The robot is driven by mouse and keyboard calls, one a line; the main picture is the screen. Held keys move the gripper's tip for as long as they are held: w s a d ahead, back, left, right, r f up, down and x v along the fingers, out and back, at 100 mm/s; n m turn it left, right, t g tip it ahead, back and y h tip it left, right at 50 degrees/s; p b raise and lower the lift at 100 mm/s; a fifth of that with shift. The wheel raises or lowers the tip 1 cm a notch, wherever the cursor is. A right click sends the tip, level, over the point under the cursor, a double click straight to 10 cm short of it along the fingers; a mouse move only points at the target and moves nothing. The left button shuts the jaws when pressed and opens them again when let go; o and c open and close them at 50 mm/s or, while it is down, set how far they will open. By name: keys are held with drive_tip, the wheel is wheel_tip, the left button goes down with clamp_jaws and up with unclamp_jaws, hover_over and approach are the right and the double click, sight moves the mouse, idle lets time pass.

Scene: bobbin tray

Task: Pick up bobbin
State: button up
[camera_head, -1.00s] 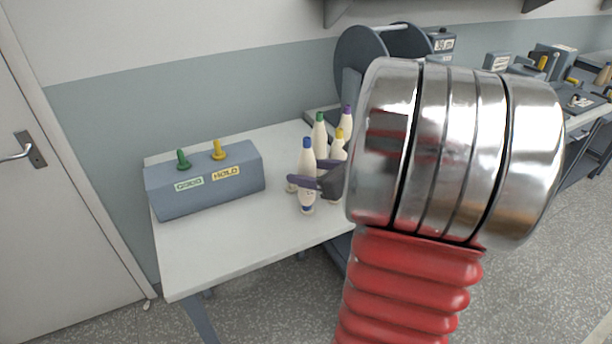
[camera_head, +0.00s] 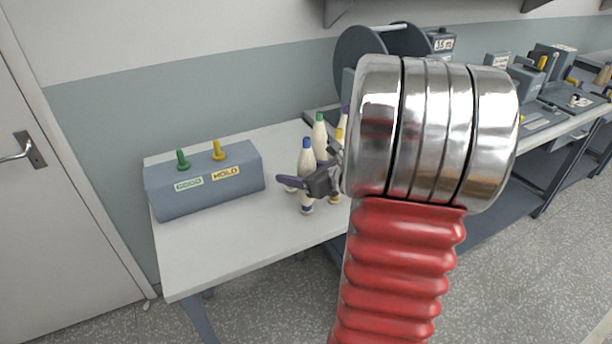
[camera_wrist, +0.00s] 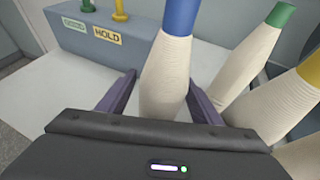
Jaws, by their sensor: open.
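Several cream bobbins with coloured tips stand grouped on the white table (camera_head: 225,255). In the wrist view the blue-tipped bobbin (camera_wrist: 166,70) stands between the two spread fingers of my gripper (camera_wrist: 160,98), with its lower end hidden behind the gripper body. The blue-tipped bobbin also shows in the head view (camera_head: 307,158), where my gripper crosses in front of its middle. The green-tipped bobbin (camera_wrist: 240,70) and a yellow-tipped bobbin (camera_wrist: 285,102) stand to its right. My gripper is open.
A grey box (camera_head: 205,182) with green and yellow knobs, labelled GOOD and HOLD, stands on the left of the table. A large grey reel (camera_head: 360,55) stands behind the bobbins. The table's front left is clear.

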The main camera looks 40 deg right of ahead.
drive_tip(key=c, duration=1.2)
wheel_tip(320, 180, up, 10)
drive_tip(key=shift+r, duration=0.1)
drive_tip(key=shift+s, duration=0.1)
idle(0.6)
